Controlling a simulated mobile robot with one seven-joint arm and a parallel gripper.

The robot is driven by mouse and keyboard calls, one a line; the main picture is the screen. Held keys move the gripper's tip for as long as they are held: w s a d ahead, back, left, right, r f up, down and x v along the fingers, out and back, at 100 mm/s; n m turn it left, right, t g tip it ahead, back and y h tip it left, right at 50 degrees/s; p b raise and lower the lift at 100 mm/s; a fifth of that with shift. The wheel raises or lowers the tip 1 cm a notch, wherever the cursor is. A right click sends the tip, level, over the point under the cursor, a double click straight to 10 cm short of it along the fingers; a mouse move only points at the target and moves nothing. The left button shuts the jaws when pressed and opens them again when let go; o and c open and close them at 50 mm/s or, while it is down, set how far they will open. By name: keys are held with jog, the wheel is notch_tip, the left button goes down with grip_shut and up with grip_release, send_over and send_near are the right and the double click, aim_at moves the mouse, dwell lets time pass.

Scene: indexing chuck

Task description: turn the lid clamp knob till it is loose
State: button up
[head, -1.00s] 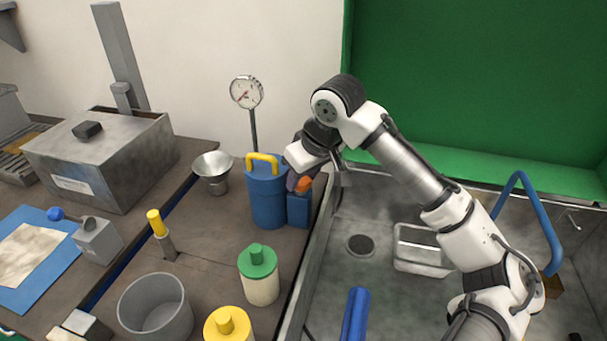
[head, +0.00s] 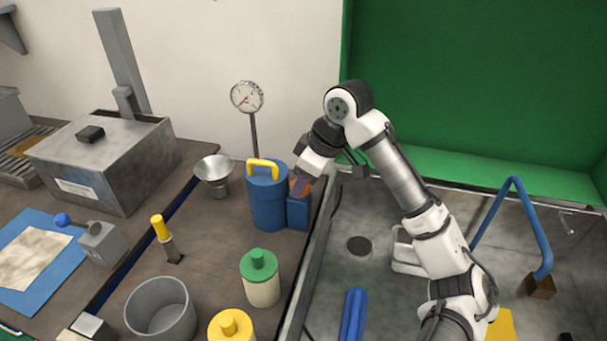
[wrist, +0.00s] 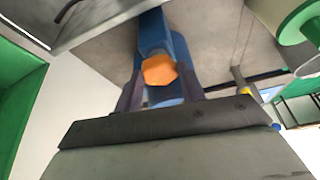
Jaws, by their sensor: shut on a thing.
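The orange clamp knob (wrist: 159,69) is a faceted knob on a blue block (head: 298,213) beside the blue canister (head: 268,203) with a yellow handle. My gripper (head: 301,184) reaches down to the knob from the upper right. In the wrist view my gripper (wrist: 159,82) has one finger on each side of the knob and is shut on it. In the head view the fingers hide most of the knob. Whether the clamp is loose cannot be seen.
A dial gauge (head: 246,97) on a post stands behind the canister. A metal funnel (head: 213,172) is to its left. A green-capped jar (head: 260,285) stands in front. The sink (head: 375,285) lies to the right, past the bench edge.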

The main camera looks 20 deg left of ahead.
jog(key=shift+w+n+g+p, duration=0.15)
jog(key=shift+n+g+p, duration=0.6)
jog(key=shift+n, duration=1.15)
jog(key=o, duration=1)
jog(key=shift+c, duration=0.2)
jog(key=b+v, duration=0.1)
jog(key=v, duration=1.3)
